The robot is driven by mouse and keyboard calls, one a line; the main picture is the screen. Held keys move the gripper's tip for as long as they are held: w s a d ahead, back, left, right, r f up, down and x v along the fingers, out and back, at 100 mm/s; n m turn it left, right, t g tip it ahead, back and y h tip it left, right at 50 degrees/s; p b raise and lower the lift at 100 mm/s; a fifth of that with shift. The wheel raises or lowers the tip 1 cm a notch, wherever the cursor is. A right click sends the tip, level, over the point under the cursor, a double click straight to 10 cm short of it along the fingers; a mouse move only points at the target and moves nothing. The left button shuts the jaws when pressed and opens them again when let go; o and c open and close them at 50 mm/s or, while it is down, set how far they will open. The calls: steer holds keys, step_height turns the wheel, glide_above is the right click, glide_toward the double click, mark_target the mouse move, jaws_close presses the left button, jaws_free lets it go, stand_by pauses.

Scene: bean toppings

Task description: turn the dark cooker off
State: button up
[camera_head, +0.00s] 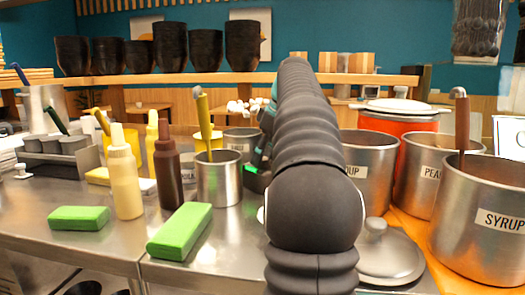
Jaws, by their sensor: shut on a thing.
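My black ribbed arm reaches away through the middle of the view and covers what lies straight behind it. My gripper's fingers are hidden behind the arm, so I cannot see what they touch. A small dark part with green edges (256,178) shows just left of the arm; I cannot tell what it belongs to. I cannot make out the dark cooker or its switch. An orange-red cooker (398,122) with a white lid stands at the back right, behind the metal pots.
Metal pots marked PEAS (420,185) and SYRUP (480,240) stand at right, beside a loose metal lid (388,258). At left are green blocks (180,230), a cream bottle (125,185), a brown bottle (168,170) and a metal cup (219,182). The front left counter has bare patches.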

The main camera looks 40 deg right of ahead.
steer(key=shift+n, duration=0.6)
steer(key=shift+y, duration=0.3)
steer(key=o, duration=1.1)
steer(key=shift+o, duration=0.2)
